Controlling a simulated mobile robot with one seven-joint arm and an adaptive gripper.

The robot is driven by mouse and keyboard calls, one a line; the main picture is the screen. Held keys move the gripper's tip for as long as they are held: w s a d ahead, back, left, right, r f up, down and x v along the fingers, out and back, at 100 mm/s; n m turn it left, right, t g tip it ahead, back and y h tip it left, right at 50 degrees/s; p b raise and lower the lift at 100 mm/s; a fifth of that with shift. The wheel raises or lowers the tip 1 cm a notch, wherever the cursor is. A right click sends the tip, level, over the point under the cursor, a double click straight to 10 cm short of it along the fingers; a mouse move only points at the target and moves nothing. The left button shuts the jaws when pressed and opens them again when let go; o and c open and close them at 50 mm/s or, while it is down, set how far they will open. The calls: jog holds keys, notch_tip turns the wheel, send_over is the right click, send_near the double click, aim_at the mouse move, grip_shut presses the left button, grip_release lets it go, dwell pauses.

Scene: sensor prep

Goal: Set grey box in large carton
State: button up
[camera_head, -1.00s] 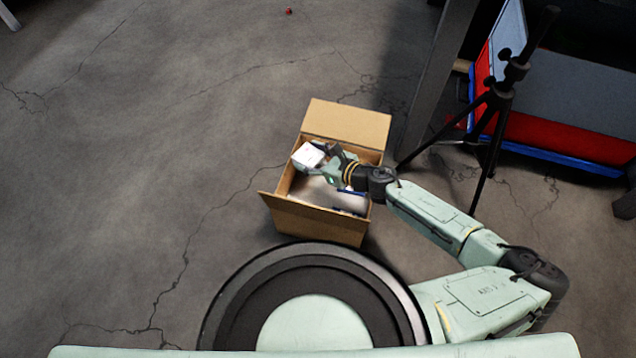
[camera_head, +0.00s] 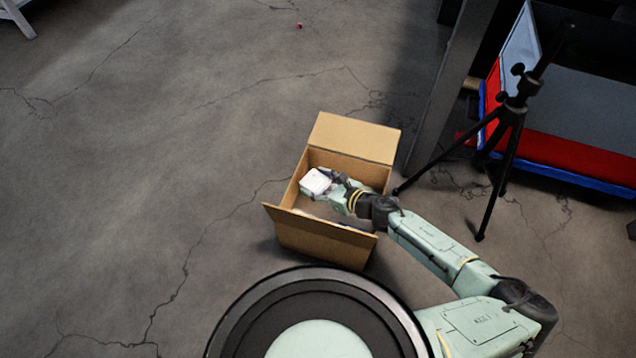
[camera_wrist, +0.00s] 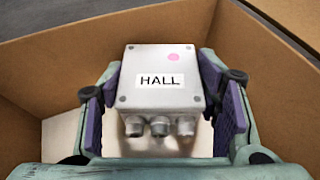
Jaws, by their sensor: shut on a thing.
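The large carton (camera_head: 325,243) stands open on the floor in the head view, with its flaps spread. The grey box (camera_wrist: 160,75) has a "HALL" label, a pink dot and cable glands on its near side. My gripper (camera_wrist: 163,105) is shut on the grey box, with a purple pad at each side of it. In the head view the grey box (camera_head: 314,181) shows as a pale block at the end of my gripper (camera_head: 327,186), within the carton's opening near its left wall. The wrist view shows carton walls around it. Whether the box touches the carton bottom cannot be told.
A black tripod (camera_head: 508,120) stands on the floor to the right of the carton. Behind it are red and blue bins (camera_head: 575,155) and a grey post (camera_head: 450,85). The floor left of the carton is clear.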

jog(key=shift+f, duration=0.25)
jog(key=o, duration=1.2)
jog(key=shift+r, duration=0.2)
jog(key=shift+r+p, duration=0.5)
jog(key=shift+r, duration=0.1)
jog(key=p+v, duration=0.2)
jog(key=v, duration=1)
jog(key=shift+f, duration=0.15)
